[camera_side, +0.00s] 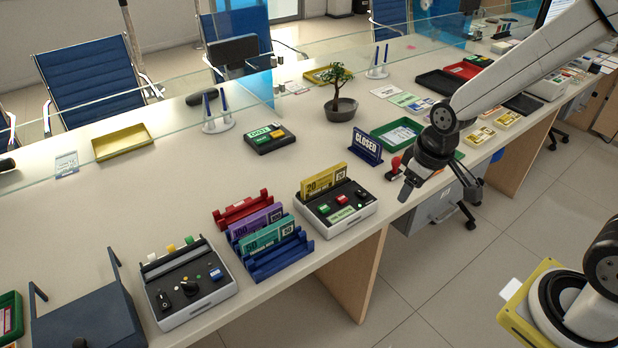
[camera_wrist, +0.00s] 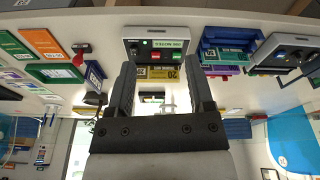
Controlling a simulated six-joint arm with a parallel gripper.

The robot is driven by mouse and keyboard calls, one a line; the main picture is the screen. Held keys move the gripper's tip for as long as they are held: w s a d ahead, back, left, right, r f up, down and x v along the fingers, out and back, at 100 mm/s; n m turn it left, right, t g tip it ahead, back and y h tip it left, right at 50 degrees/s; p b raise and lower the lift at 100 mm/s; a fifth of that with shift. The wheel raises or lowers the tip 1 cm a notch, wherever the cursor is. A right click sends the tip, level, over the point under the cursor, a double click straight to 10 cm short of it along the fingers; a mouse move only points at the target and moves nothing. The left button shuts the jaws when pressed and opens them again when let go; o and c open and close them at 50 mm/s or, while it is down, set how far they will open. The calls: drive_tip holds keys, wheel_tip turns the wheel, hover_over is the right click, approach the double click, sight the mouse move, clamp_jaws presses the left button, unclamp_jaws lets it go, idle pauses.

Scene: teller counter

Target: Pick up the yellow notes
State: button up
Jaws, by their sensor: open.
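The yellow notes (camera_side: 325,178), marked 20, stand upright at the back of a white and black machine (camera_side: 340,212) with red and green buttons. They also show in the wrist view (camera_wrist: 165,73), between my fingers in the picture but farther off. My gripper (camera_side: 405,192) hangs over the counter's front edge, to the right of the machine and apart from the notes. Its two dark fingers (camera_wrist: 160,65) are spread, with nothing held between them.
A blue rack (camera_side: 283,262) with purple and teal notes and a red rack (camera_side: 238,207) stand left of the machine. A CLOSED sign (camera_side: 367,146), a red-handled stamp (camera_side: 396,165) and a green tray (camera_side: 385,143) are near my gripper. A potted tree (camera_side: 341,105) stands behind.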

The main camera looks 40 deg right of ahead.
drive_tip(key=w+f+n+g+y, duration=0.1)
drive_tip(key=w+f+n, duration=0.2)
drive_tip(key=w+n, duration=0.85)
drive_tip(key=n+g+y, duration=0.1)
drive_tip(key=n+y, duration=0.1)
drive_tip(key=n, duration=0.2)
hover_over(325, 172)
drive_tip(key=d, duration=0.1)
drive_tip(key=f, duration=0.6)
drive_tip(key=shift+s+f, duration=0.1)
drive_tip(key=shift+s, duration=0.25)
drive_tip(key=shift+w+f+n, duration=0.35)
drive_tip(key=shift+w, duration=0.05)
drive_tip(key=shift+f, duration=0.1)
drive_tip(key=shift+x, duration=1.2)
drive_tip(key=shift+f, duration=0.1)
drive_tip(key=shift+d+x, duration=0.2)
drive_tip(key=shift+x, duration=2.3)
drive_tip(key=shift+s, duration=0.2)
